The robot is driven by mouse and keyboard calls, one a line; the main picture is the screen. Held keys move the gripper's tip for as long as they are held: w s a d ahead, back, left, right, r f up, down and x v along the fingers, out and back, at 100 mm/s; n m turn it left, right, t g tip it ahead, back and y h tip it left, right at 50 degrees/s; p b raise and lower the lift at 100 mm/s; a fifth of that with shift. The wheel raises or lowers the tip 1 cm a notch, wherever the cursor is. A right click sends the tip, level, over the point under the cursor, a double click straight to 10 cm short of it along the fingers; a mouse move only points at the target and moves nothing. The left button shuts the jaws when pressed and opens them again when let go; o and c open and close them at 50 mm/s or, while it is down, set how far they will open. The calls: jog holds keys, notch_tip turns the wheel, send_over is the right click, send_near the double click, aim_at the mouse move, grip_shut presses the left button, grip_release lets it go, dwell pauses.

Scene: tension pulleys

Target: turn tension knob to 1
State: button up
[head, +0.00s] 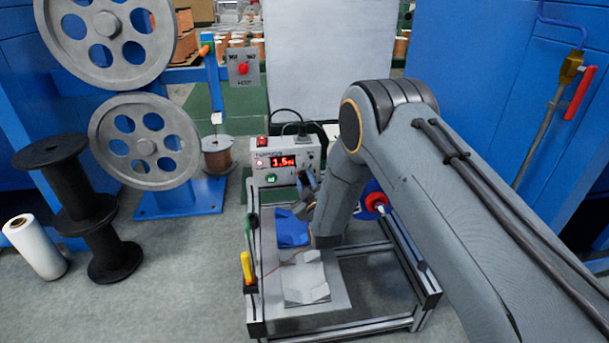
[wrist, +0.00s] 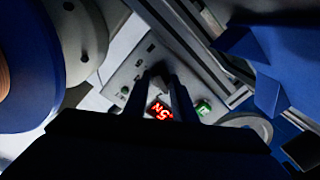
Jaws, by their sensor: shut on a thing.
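The tension control box (head: 262,155) is a grey unit on the frame in the head view. Its red display (head: 283,162) reads about 1.5; the last character is hard to read. It also shows, upside down and partly covered, in the wrist view (wrist: 160,112). My gripper (wrist: 161,76) is at the panel, its dark fingers shut on the tension knob, which is mostly hidden between them. In the head view my gripper (head: 306,184) is at the box's lower right, and the knob cannot be made out there.
A green button (head: 271,178) and a red switch (head: 261,141) are on the box. Large grey pulleys (head: 147,141) and black spools (head: 113,258) stand at left.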

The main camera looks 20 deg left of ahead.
jog(key=shift+s+n+p, duration=0.1)
jog(key=shift+n+p, duration=0.75)
jog(key=shift+n, duration=0.25)
jog(key=shift+f, duration=0.1)
jog(key=o, duration=1)
jog(key=shift+o, duration=0.2)
jog(key=p+v, duration=0.3)
jog(key=v, duration=0.4)
jog(key=shift+s+d+p, duration=0.2)
jog(key=shift+s+p, duration=0.1)
jog(key=shift+s, duration=0.05)
